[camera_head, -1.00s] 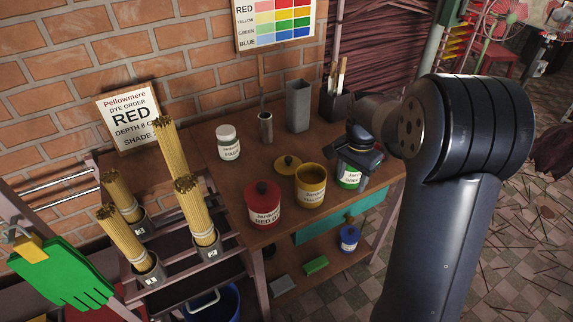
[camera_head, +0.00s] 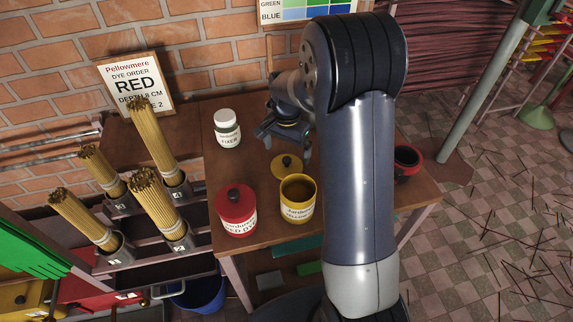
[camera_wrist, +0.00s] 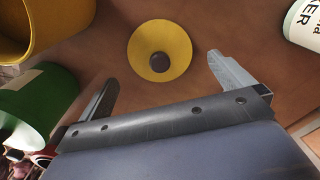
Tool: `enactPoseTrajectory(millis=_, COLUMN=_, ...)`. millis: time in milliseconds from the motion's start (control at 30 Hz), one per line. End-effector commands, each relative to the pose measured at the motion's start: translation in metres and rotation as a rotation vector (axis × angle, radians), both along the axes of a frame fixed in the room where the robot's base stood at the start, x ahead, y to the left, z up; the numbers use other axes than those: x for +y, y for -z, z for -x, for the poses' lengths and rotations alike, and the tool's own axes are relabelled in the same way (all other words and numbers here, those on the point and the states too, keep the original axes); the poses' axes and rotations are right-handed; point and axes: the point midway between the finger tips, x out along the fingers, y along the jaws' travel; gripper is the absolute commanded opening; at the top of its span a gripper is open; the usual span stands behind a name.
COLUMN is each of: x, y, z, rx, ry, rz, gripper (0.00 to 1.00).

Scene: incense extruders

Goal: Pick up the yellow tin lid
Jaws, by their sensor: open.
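The yellow tin lid (camera_head: 287,161) lies flat on the wooden table, just behind the open yellow tin (camera_head: 297,200). It is round with a dark knob. In the wrist view the lid (camera_wrist: 172,38) lies beyond and roughly midway between the two fingers, clear of both. My gripper (camera_head: 284,137) is open and empty, pointing down above the table near the lid. In the wrist view my gripper (camera_wrist: 162,69) shows both fingers spread apart. The yellow tin (camera_wrist: 30,22) is at the wrist view's upper left.
A white fixer jar (camera_head: 227,130) stands left of my gripper. A red lidded tin (camera_head: 236,208) stands at the table's front left. A green tin (camera_wrist: 42,98) is close to the left finger. Incense bundles (camera_head: 156,207) stand in a rack at left. A red container (camera_head: 407,160) is at right.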

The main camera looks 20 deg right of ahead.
Motion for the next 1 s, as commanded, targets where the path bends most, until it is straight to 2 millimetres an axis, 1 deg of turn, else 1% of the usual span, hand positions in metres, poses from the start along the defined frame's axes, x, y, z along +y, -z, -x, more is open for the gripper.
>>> enactPoseTrajectory(millis=100, x=0.0, y=0.019, z=0.0, rx=0.006, ry=0.0, rz=0.0, gripper=1.0)
enactPoseTrajectory(millis=200, x=0.0, y=0.034, z=0.0, rx=0.004, ry=0.0, rz=0.0, gripper=1.0)
enactPoseTrajectory(millis=267, x=0.0, y=0.041, z=0.0, rx=0.004, ry=0.0, rz=0.0, gripper=1.0)
enactPoseTrajectory(millis=400, x=0.0, y=0.046, z=0.0, rx=0.001, ry=0.0, rz=0.0, gripper=1.0)
enactPoseTrajectory(millis=567, x=0.0, y=0.046, z=0.0, rx=0.0, ry=0.0, rz=0.0, gripper=1.0)
enactPoseTrajectory(millis=1000, x=0.0, y=0.046, z=0.0, rx=0.001, ry=0.0, rz=-0.001, gripper=0.65)
